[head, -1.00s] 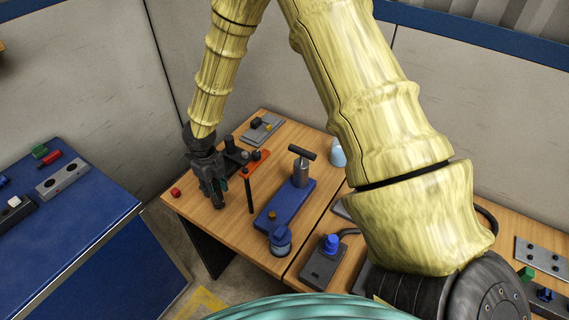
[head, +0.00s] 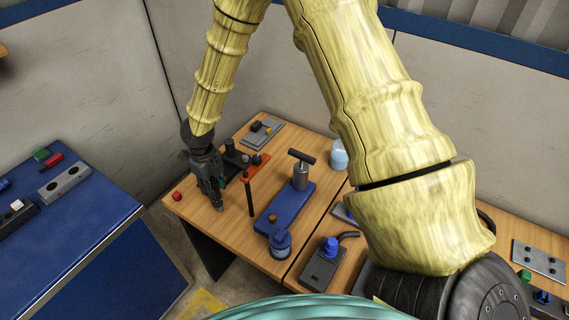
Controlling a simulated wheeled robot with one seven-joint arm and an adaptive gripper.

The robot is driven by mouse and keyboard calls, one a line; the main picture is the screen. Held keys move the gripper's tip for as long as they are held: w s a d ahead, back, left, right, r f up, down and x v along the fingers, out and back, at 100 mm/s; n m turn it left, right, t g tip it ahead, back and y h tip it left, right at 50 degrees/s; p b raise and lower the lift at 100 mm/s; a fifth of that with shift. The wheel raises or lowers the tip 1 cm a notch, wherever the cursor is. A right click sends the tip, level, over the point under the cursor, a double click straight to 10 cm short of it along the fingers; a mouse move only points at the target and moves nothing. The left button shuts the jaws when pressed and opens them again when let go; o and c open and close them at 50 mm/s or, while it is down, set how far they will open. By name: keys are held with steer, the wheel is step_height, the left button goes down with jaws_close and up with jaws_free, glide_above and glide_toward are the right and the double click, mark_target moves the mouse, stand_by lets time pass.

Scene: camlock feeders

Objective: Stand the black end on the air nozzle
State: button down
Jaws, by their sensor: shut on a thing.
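My gripper (head: 215,192) points down at the left part of the wooden table, beside a black block and an orange-red bracket. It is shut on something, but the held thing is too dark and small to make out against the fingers. I cannot tell surely which piece is the black end. A dark box (head: 322,268) with a blue cap (head: 331,246) and a curved dark hose (head: 349,235) stands at the front right; I cannot tell whether it is the air nozzle. My gripper is well to the left of it.
A blue base (head: 290,207) with a T-handled grey cylinder (head: 301,178) stands mid-table. The orange-red bracket (head: 258,165) and a thin black post (head: 249,195) are close to my gripper. A blue bench (head: 95,212) stands farther left.

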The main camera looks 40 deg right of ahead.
steer(key=shift+r+p, duration=0.2)
steer(key=shift+p, duration=0.1)
step_height(320, 180, up, 2)
steer(key=shift+s+d+r+p, duration=0.1)
steer(key=shift+s+p, duration=0.05)
steer(key=shift+p, duration=0.55)
steer(key=shift+r+p, duration=0.85)
steer(key=shift+r, duration=0.2)
